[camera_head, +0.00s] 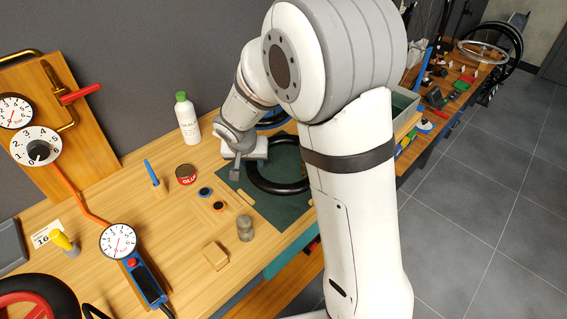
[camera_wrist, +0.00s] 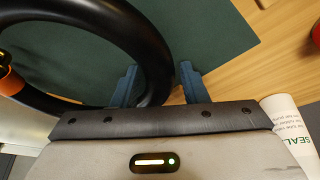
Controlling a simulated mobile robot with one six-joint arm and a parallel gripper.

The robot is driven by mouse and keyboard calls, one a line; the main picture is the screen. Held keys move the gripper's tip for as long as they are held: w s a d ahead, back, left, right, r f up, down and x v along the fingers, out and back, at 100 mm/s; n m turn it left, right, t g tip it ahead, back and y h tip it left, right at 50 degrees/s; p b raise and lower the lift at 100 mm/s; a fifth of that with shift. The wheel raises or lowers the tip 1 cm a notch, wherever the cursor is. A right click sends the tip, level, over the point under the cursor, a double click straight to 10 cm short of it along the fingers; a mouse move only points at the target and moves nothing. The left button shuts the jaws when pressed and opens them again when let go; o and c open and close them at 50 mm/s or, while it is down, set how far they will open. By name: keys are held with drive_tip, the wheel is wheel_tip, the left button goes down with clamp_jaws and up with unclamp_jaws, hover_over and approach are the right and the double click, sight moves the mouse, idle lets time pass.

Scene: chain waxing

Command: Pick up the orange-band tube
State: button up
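The orange-band tube is a black ring (camera_wrist: 157,50) lying on the dark green mat (camera_wrist: 205,30). Its orange band (camera_wrist: 10,82) shows at the left edge of the wrist view. In the head view the black ring (camera_head: 262,182) lies on the mat, its right part hidden by my arm; I cannot see the band there. My gripper (camera_wrist: 157,84) is open, its two blue-grey fingers on either side of the ring's near right arc. A gap shows between the ring and the right finger; contact at the left finger is unclear. In the head view my gripper (camera_head: 236,170) is at the ring's left side.
A white bottle with a green cap (camera_head: 188,122) stands behind left. A red glue tin (camera_head: 186,174), two small discs (camera_head: 211,199), a grey cylinder (camera_head: 245,229) and a wooden block (camera_head: 215,255) stand left and in front. Part of a blue ring (camera_head: 273,119) shows behind my gripper.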

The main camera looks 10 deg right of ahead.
drive_tip(key=c, duration=0.8)
drive_tip(key=shift+r, duration=0.1)
